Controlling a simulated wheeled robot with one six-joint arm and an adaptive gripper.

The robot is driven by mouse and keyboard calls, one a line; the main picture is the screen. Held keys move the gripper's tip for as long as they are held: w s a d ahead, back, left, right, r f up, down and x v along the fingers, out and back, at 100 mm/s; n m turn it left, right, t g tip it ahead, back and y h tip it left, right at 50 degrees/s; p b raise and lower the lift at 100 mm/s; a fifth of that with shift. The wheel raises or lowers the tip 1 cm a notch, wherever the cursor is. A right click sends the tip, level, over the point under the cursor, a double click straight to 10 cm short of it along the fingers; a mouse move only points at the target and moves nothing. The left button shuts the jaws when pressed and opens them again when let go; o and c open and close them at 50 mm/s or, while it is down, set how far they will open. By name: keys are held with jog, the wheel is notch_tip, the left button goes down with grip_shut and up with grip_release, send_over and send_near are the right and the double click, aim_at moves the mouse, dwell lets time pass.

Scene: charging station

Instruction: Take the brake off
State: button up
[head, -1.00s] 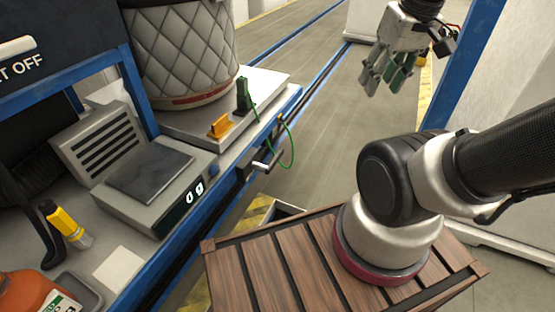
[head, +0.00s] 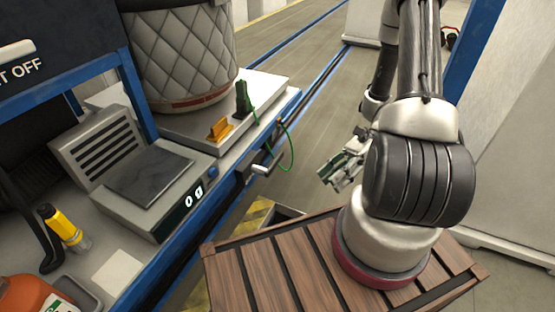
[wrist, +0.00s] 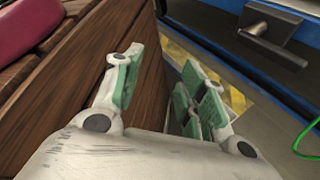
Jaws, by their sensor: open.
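A small grey metal lever (head: 264,168) sticks out from the blue rail below the bench's platform; it is the likeliest brake handle in view, though no label on it can be read. It also shows in the wrist view (wrist: 273,42) at the upper right, on a dark bracket. My gripper (head: 327,176) is open and empty, to the right of the lever and apart from it. In the wrist view my gripper (wrist: 168,98) has its green-padded fingers spread, with the wooden side of a crate behind the left finger.
A slatted wooden crate (head: 236,272) stands below my arm. A green cord (head: 289,150) loops beside the lever, from a dark green upright piece (head: 242,97) near an orange block (head: 219,129). A scale (head: 150,178) sits at left. Floor beyond the rail is clear.

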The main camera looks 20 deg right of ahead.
notch_tip(320, 180, down, 4)
jog(key=w+a+m+t+y, duration=0.2)
jog(key=m+t, duration=0.1)
jog(key=m, duration=0.3)
jog(key=m+t+y, duration=0.1)
jog(key=m+t, duration=0.7)
jog(key=m, duration=0.6)
send_near(280, 159)
jog(key=x, duration=1)
jog(key=shift+w+a+f, duration=0.15)
jog(key=shift+w+a, duration=0.05)
jog(key=shift+a, duration=0.15)
grip_shut()
